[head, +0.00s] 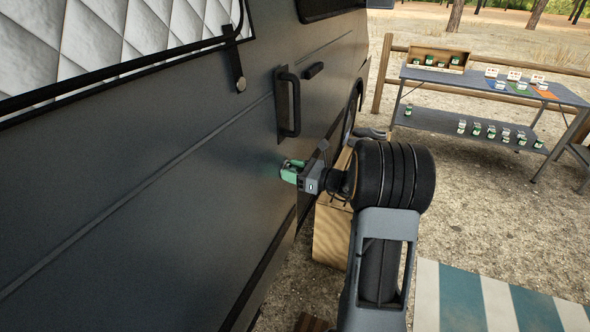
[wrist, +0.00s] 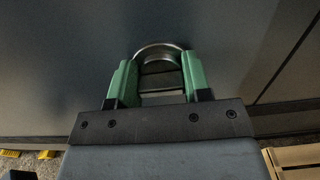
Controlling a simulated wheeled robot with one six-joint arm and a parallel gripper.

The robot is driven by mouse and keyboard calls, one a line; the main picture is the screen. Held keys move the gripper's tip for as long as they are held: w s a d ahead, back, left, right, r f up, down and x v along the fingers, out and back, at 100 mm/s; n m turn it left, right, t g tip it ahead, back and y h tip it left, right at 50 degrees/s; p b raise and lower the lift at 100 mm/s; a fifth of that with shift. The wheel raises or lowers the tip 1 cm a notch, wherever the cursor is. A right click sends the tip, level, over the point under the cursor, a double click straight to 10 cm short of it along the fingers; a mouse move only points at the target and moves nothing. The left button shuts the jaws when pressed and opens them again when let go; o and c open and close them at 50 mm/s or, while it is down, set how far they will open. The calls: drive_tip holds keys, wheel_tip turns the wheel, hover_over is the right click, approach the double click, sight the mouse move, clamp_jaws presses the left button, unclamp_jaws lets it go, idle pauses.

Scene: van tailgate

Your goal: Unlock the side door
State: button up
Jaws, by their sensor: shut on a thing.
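The side door (head: 130,190) is a dark grey van panel on the left of the head view. A black upright grab handle (head: 291,105) is on it. My gripper (head: 285,170) is against the panel, below this handle; its green fingers also show in the wrist view. There they are shut on a round metal lock knob (wrist: 160,47) on the dark panel. A shiny curved rim and a darker flat part of the knob show between the fingers. In the head view my gripper hides the knob. Whether the lock is turned cannot be told.
A wooden crate (head: 330,235) stands on the gravel just behind and below my gripper. A grey table (head: 480,85) with small jars and boxes is at the back right. A striped mat (head: 490,300) lies at the lower right. Gravel between them is open.

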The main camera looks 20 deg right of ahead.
drive_tip(key=shift+d, duration=0.1)
drive_tip(key=c, duration=0.4)
drive_tip(key=shift+o, duration=0.2)
drive_tip(key=shift+b, duration=0.4)
drive_tip(key=n+b, duration=0.4)
drive_tip(key=shift+s+f, duration=0.1)
drive_tip(key=shift+f, duration=0.2)
drive_tip(key=n+b, duration=0.4)
drive_tip(key=b, duration=0.2)
drive_tip(key=shift+n, duration=0.4)
drive_tip(key=n+b, duration=0.5)
drive_tip(key=b, duration=0.2)
drive_tip(key=shift+s+f, duration=0.1)
drive_tip(key=n+b, duration=0.2)
drive_tip(key=b, duration=0.1)
drive_tip(key=shift+n, duration=0.3)
drive_tip(key=shift+r+n+b, duration=0.3)
drive_tip(key=shift+n+b, duration=0.2)
drive_tip(key=shift+b, duration=0.1)
drive_tip(key=shift+r, duration=0.1)
